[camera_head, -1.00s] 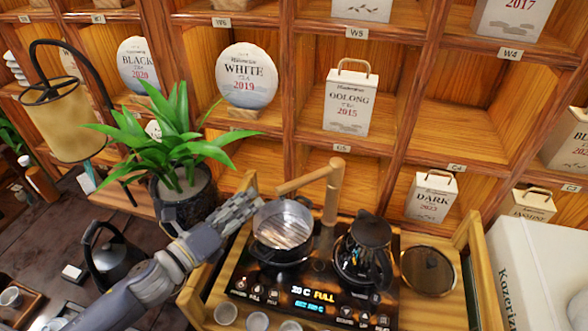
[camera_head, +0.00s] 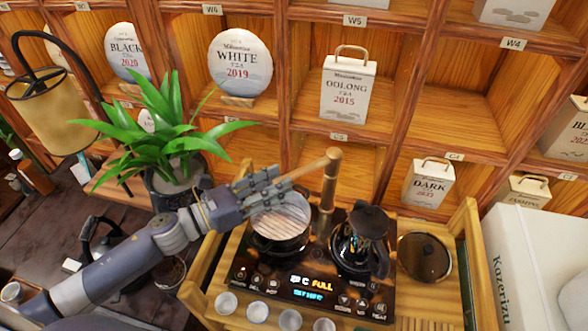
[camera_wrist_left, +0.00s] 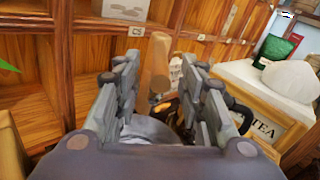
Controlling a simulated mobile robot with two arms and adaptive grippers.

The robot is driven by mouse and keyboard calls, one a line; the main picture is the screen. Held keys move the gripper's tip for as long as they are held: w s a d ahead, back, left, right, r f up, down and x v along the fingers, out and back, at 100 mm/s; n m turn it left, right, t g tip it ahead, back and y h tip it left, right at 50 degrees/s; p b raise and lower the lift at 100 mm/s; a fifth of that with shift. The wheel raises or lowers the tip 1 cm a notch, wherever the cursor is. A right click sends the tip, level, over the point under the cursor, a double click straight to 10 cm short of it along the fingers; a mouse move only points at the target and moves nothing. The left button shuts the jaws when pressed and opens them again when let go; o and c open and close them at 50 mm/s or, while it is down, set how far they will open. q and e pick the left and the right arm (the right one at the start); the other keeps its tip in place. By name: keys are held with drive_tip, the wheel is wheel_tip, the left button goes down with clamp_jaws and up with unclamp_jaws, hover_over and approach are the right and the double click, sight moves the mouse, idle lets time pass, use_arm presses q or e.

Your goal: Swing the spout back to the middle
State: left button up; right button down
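The wooden spout (camera_head: 314,168) is a bamboo arm on top of an upright bamboo post (camera_head: 326,205) behind the stove. It points left, over the glass pot (camera_head: 280,232) on the left burner. My left gripper (camera_head: 286,182) reaches in from the left above the pot, at the spout's free end. In the left wrist view, the fingers are apart and the spout (camera_wrist_left: 158,64) shows between them, seen nearly end-on. I cannot tell whether either finger touches it. The spout's tip is partly hidden by the fingers in the head view. My right gripper is not in view.
A dark glass kettle (camera_head: 362,238) stands on the right burner. A round lid (camera_head: 424,257) lies to its right. Several small cups (camera_head: 257,311) line the front. A potted plant (camera_head: 180,150) stands at the left, and shelves with tea packages rise behind.

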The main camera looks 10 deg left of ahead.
sight(287, 175)
use_arm(q)
drive_tip(key=p+x, duration=0.1)
drive_tip(key=x, duration=0.2)
drive_tip(key=shift+w+d+r, duration=0.15)
drive_tip(key=shift+w+r, duration=0.05)
drive_tip(key=shift+w+d+f+p, duration=0.2)
drive_tip(key=shift+w+d+p, duration=0.25)
drive_tip(key=shift+w+d, duration=0.15)
drive_tip(key=shift+c, duration=1)
clamp_jaws()
